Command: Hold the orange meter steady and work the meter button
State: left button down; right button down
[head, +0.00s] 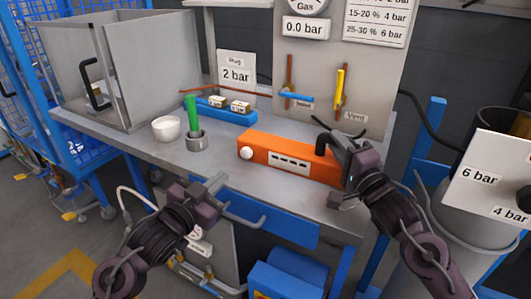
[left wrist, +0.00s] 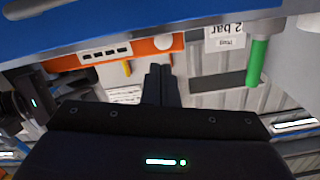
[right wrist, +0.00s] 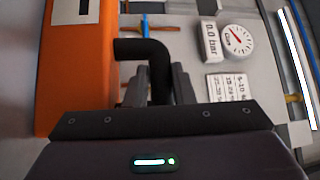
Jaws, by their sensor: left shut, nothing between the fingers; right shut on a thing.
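The orange meter (head: 290,158) lies on the grey bench, with a row of small dark display marks on its white front panel. Its round white button (head: 246,153) is at the left end of the front; it also shows in the left wrist view (left wrist: 165,40). A black bent handle (head: 321,142) stands at the meter's right end. My right gripper (head: 337,145) is shut on this handle, seen closer in the right wrist view (right wrist: 152,52). My left gripper (head: 218,184) is shut and empty, in front of and below the button, apart from it.
A green-handled tool (head: 191,115) stands in a grey cup (head: 196,141) beside a white bowl (head: 166,128). Behind are a blue tray (head: 225,114), a "2 bar" sign (head: 237,76), and a panel with a yellow lever (head: 340,88). A grey open box (head: 140,60) stands at left.

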pick_arm(q)
jog(key=s+r+m+g, duration=0.1)
jog(key=m, duration=0.4)
jog(key=s+a+r+m+g+y, duration=0.1)
jog(key=s+m, duration=0.1)
jog(key=m, duration=0.3)
jog(key=s+a+r+m+g, duration=0.1)
jog(key=m, duration=0.3)
jog(key=shift+s+r+m+y, duration=0.2)
jog(key=shift+m+y, duration=0.1)
jog(key=shift+m, duration=0.1)
jog(key=shift+w, duration=0.1)
send_near(245, 155)
jog(key=x, duration=0.5)
jog(key=shift+f, duration=0.3)
pick_arm(e)
jog(key=shift+f, duration=0.1)
pick_arm(q)
jog(key=shift+w+d, duration=0.3)
jog(key=shift+w, duration=0.35)
jog(key=shift+w, duration=0.1)
